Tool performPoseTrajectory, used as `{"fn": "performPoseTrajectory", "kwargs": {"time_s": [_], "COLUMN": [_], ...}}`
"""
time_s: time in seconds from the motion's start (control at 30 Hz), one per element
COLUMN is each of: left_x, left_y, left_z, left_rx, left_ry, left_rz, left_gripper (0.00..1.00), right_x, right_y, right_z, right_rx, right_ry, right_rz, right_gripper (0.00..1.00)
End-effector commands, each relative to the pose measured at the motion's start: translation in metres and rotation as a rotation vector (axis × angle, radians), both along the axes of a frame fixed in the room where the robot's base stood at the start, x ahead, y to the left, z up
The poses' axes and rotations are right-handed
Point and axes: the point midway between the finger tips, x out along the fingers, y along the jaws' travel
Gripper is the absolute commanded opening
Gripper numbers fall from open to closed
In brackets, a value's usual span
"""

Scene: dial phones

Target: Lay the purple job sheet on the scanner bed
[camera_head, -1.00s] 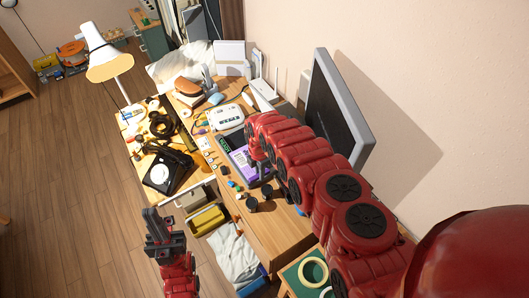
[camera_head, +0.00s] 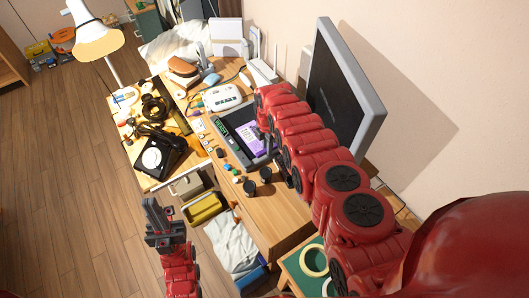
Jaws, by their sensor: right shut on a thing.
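The purple job sheet (camera_head: 251,138), with white print on it, is over the dark grey scanner bed (camera_head: 241,117) on the desk. I cannot tell whether it lies flat on the bed or is held just above it. My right gripper (camera_head: 265,146) is shut on the sheet at its right side, and my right arm hides part of the scanner. A small green display shows at the scanner's left edge. My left gripper (camera_head: 160,213) is away from the sheet, in front of the desk at lower left, and its jaw opening is unclear.
A white device (camera_head: 222,97) stands behind the scanner. Small coloured blocks (camera_head: 227,167) and dark round knobs (camera_head: 250,187) lie in front of it. A large monitor (camera_head: 345,85) stands on the right. A black dial phone (camera_head: 158,157) is on the left. An open drawer holds a yellow tray (camera_head: 204,208).

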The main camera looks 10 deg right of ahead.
Motion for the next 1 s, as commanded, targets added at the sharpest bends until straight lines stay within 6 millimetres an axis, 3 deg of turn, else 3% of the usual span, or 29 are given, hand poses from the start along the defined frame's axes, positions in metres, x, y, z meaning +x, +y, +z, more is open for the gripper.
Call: {"fn": "performPoseTrajectory", "kwargs": {"time_s": [0.1,0.5,1.0], "left_x": [0.000,0.000,0.000], "left_y": [0.000,0.000,0.000], "left_z": [-0.019,-0.056,-0.061], "left_rx": [0.000,0.000,0.000], "left_ry": [0.000,0.000,0.000], "left_rz": [0.000,0.000,0.000], "left_gripper": [0.00,0.00,0.00], "right_x": [0.005,0.009,0.009], "right_y": [-0.005,-0.011,-0.011], "right_z": [-0.011,-0.034,-0.039], "right_rx": [0.000,0.001,0.001], "right_ry": [-0.003,0.001,0.001], "right_rz": [0.000,0.000,0.000], "right_gripper": [0.00,0.00,0.00]}}
